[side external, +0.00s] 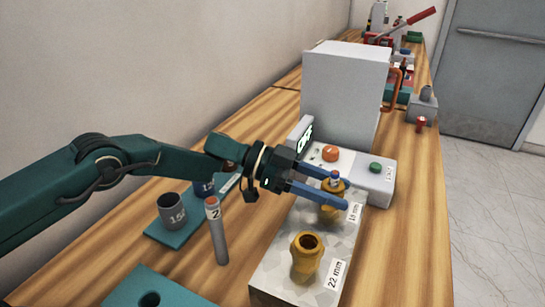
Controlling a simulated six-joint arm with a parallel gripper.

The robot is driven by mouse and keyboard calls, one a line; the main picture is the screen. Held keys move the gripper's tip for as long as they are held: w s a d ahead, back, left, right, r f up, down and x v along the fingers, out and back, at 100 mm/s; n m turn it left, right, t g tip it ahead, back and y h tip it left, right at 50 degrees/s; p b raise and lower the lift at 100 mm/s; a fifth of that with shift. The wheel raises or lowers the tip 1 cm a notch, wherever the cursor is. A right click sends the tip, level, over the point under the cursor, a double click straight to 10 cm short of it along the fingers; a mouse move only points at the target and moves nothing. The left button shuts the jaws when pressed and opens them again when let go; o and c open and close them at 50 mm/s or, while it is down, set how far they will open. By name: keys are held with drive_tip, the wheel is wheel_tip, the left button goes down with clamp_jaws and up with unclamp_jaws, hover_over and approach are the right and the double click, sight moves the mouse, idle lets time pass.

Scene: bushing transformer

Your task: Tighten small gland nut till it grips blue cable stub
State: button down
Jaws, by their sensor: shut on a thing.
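The small gland (327,209) is a brass-coloured fitting on the grey speckled block (276,272), beside a size label that looks like 16 or 18 mm. A short cable stub (335,175) with a reddish top and bluish side stands out of its nut (335,185). My gripper (339,190) reaches in from the left with two blue fingers, one on each side of the nut, and is shut on it. The near finger hides part of the gland. The larger brass gland (306,257), marked 22 mm, stands nearer with an open, empty mouth.
Behind the glands is a grey box with an orange button (331,153) and a green button (376,167). A tall grey cabinet (345,85) stands behind. At left are a grey rod marked 2 (217,232) and a teal tray (158,228) with cups.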

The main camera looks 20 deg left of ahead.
unclamp_jaws()
drive_tip(key=shift+v, duration=3.05)
drive_tip(key=shift+s+a+r+n+t+y, duration=1.2)
drive_tip(key=shift+s+r+n+t+y, duration=0.15)
drive_tip(key=shift+n+y, duration=0.3)
drive_tip(key=shift+x, duration=4.95)
